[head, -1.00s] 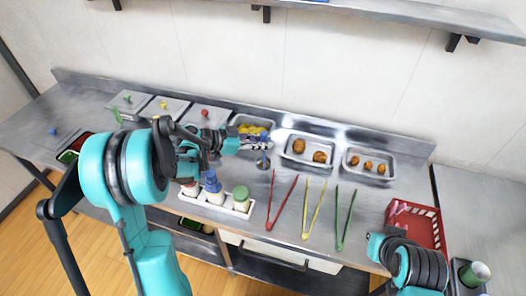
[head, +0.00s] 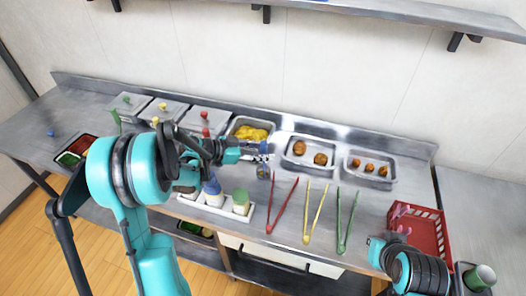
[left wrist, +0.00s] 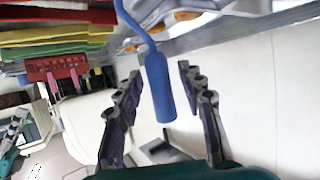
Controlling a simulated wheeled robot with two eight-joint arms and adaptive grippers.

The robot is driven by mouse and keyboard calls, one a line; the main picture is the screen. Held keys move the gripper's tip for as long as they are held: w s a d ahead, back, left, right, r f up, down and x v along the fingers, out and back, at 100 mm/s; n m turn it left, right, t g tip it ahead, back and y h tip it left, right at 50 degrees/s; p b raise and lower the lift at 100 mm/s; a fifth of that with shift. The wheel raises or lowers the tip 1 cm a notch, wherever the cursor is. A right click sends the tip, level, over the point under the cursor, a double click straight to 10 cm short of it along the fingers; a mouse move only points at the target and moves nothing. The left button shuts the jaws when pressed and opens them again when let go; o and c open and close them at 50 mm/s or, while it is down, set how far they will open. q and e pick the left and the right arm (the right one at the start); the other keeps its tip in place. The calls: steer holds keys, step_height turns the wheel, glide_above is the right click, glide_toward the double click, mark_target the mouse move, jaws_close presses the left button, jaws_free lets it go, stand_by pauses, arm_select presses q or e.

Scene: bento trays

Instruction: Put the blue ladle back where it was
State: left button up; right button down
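The blue ladle shows in the head view (head: 263,171) in front of the tray of yellow food (head: 251,133). Its blue handle (left wrist: 160,88) is between the two fingers of my left gripper (left wrist: 160,72) in the left wrist view. A gap shows on each side of the handle, so the fingers are open around it. My left gripper (head: 262,157) reaches over the counter from the left in the head view. What the ladle's bowl rests on is unclear. My right arm (head: 415,270) is at the lower right; its fingers cannot be made out.
Two trays of brown food (head: 306,165) (head: 369,182) stand to the right. Red tongs (head: 281,207), yellow tongs (head: 316,210) and green tongs (head: 347,222) lie in front. A white bottle rack (head: 223,210) is near the front edge. A red basket (head: 421,232) stands at right.

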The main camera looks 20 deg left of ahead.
arm_select(q)
steer(key=shift+s+a+r, duration=0.1)
steer(key=shift+a+r, duration=0.1)
steer(key=shift+r, duration=0.1)
steer(key=p+v, duration=0.2)
steer(key=v, duration=0.5)
steer(key=shift+f, duration=0.1)
